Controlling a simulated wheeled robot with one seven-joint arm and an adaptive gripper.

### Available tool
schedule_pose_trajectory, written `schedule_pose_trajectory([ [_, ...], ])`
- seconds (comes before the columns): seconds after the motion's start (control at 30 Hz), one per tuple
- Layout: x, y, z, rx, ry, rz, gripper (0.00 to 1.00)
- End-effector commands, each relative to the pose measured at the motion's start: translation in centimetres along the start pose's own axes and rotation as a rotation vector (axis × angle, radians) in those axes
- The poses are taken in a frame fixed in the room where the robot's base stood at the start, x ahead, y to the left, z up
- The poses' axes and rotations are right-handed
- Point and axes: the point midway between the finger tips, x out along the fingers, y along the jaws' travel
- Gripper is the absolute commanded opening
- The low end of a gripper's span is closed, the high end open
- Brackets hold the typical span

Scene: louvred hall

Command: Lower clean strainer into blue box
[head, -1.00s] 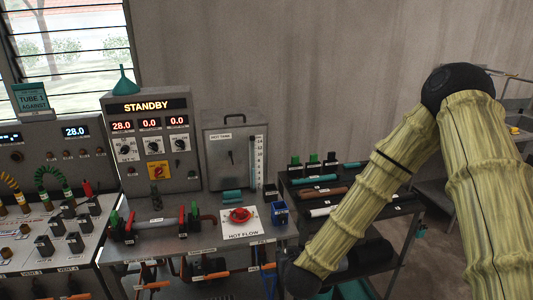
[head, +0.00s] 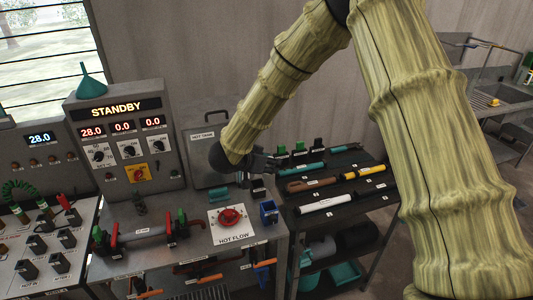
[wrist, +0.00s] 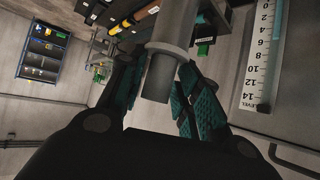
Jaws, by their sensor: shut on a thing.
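The blue box (head: 268,212) is a small open-topped box on the bench, right of the red valve. In the wrist view, a grey cylinder with a narrower, darker end (wrist: 158,78) sits between the teal-padded fingers of my gripper (wrist: 160,92). I take this cylinder to be the strainer; its mesh does not show. In the head view, my gripper (head: 260,164) is in front of the hot tank, above and a little left of the blue box. The held piece is hard to make out there.
The hot tank (head: 208,160) stands close behind my gripper; its level scale (wrist: 260,55) shows in the wrist view. A red valve on a HOT FLOW plate (head: 231,217) lies left of the box. A black cart (head: 345,190) with several tubes stands to the right.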

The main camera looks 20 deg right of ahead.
Motion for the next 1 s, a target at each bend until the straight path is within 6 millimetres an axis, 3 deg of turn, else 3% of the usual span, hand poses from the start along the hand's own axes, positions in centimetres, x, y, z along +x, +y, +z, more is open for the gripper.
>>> schedule_pose_trajectory([
  [0.27,0.4,-0.1,0.6,0.006,0.000,0.010,0.00],
  [1.0,4.3,-0.1,6.1,0.005,0.000,0.008,0.00],
])
